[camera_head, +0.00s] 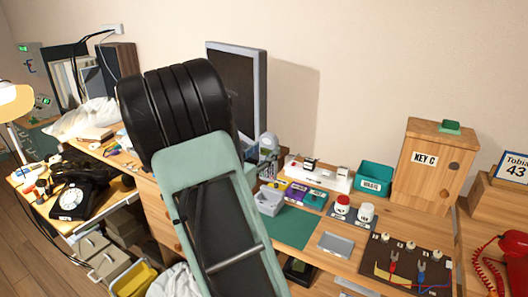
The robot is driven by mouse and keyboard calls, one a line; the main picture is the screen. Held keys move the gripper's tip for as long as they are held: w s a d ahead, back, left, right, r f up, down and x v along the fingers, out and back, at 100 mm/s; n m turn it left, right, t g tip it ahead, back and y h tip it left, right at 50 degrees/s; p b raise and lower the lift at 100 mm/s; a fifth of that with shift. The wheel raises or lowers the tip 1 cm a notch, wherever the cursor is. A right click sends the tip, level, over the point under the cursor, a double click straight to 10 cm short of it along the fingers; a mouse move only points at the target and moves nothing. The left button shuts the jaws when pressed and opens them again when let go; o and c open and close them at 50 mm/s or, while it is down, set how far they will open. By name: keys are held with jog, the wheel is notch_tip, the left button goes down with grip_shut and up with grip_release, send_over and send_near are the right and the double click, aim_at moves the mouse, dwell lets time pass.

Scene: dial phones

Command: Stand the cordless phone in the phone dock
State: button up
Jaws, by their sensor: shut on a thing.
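My arm fills the middle of the head view, a black ribbed joint above a pale green link. My gripper does not show; my arm may hide it. I cannot make out the cordless phone or whatever is in my gripper. I cannot pick out the phone dock for certain either. A small light grey box (269,202) stands on the desk just right of my arm. A long white holder (318,179) with small dark and red items stands behind it, against the wall.
A black dial phone (72,203) sits on the left desk, and a red corded phone (515,254) at the right edge. A green mat (291,228) looks bare.

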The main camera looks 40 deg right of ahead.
aim_at(267, 177)
jog(key=shift+f+b, duration=2.25)
jog(key=shift+f, duration=1.05)
jog(key=shift+a+f+b, duration=0.1)
jog(key=shift+f+b, duration=1.1)
jog(key=shift+f, duration=0.45)
jog(key=o, duration=1.4)
jog(key=shift+c, duration=0.2)
jog(key=shift+a, duration=0.1)
jog(key=v, duration=1.2)
